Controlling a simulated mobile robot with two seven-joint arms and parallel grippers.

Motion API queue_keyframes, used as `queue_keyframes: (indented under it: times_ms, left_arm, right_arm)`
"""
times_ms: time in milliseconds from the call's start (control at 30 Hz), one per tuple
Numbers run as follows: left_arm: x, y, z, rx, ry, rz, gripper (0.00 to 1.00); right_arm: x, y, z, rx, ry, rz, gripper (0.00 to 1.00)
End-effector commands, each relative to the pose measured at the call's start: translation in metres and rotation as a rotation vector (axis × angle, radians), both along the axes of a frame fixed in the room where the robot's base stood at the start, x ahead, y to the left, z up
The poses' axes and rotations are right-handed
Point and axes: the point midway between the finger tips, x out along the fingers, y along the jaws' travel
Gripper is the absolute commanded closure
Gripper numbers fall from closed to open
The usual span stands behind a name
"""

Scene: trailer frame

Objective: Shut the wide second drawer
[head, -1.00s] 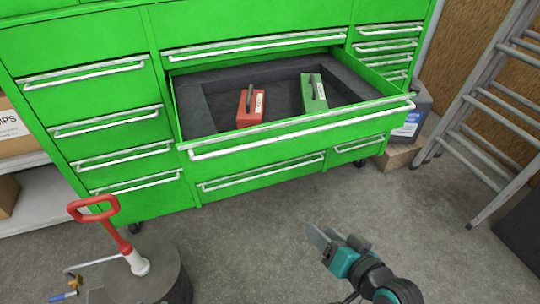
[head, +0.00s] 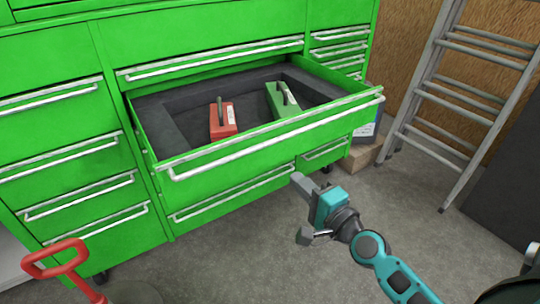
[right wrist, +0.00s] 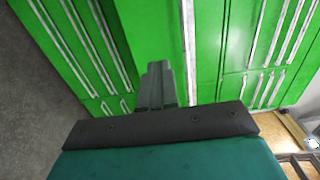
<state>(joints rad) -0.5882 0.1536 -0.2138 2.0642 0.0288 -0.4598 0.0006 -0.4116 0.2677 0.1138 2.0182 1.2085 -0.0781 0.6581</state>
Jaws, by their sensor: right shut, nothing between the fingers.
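The wide second drawer (head: 270,140) of the green cabinet stands pulled out in the head view, with a long silver handle along its front. It holds a red block-like tool (head: 222,121) and a green one (head: 284,101) on dark lining. My right gripper (head: 298,180) is shut and empty, in front of and below the drawer front's right half, apart from it in the head view. In the right wrist view the shut fingers (right wrist: 157,82) point toward the green front and a silver handle strip (right wrist: 189,50). My left gripper is not in view.
A red handle (head: 55,258) rises at the lower left. A metal ladder (head: 465,90) leans at the right, with a cardboard box (head: 362,155) beside the cabinet. Grey floor (head: 230,260) in front of the cabinet is clear.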

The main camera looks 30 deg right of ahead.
Motion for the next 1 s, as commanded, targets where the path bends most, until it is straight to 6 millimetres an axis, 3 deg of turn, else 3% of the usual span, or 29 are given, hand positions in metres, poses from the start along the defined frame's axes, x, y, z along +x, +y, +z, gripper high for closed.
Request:
queue_keyframes:
  times_ms: [533, 733, 1000]
  left_arm:
    - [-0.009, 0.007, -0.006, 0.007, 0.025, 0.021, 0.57]
    - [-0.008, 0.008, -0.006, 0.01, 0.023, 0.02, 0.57]
    - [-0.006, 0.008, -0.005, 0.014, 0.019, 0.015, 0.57]
  right_arm:
    - [0.094, 0.008, 0.001, -0.001, -0.001, 0.0, 1.0]
    - [0.11, 0.009, 0.0, -0.003, 0.0, 0.0, 1.0]
    - [0.112, 0.009, -0.001, -0.004, 0.002, 0.001, 1.0]
